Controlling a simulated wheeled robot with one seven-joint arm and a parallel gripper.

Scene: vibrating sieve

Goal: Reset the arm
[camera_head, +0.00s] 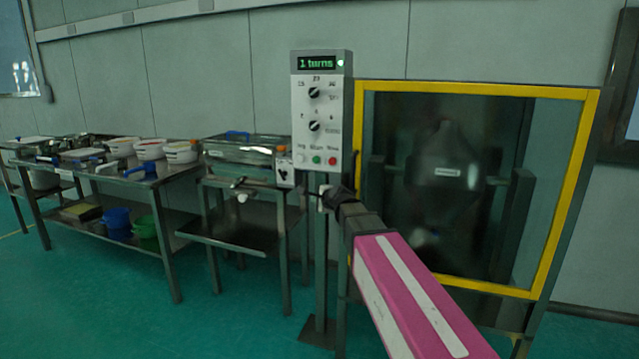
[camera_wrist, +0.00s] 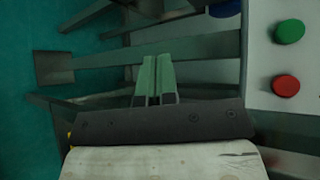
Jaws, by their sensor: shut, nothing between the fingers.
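My arm reaches in from the lower right in the head view, its pink and white link in front of the yellow-framed machine. My gripper (camera_head: 325,193) is at the control post, below the control box (camera_head: 321,110). In the wrist view my gripper (camera_wrist: 155,62) shows its two green-grey fingers side by side and closed, with nothing between them. The control box lies to the right of the fingers there, with its green button (camera_wrist: 289,31) and red button (camera_wrist: 285,85) apart from the fingertips. The display (camera_head: 317,63) reads "1 turns".
A yellow-framed glass guard (camera_head: 590,150) with a dark vessel (camera_head: 445,170) behind it stands close to the arm's right. A metal stand (camera_head: 235,235) is left of the post. A long table (camera_head: 150,180) holds bowls and tools. The green floor in front is clear.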

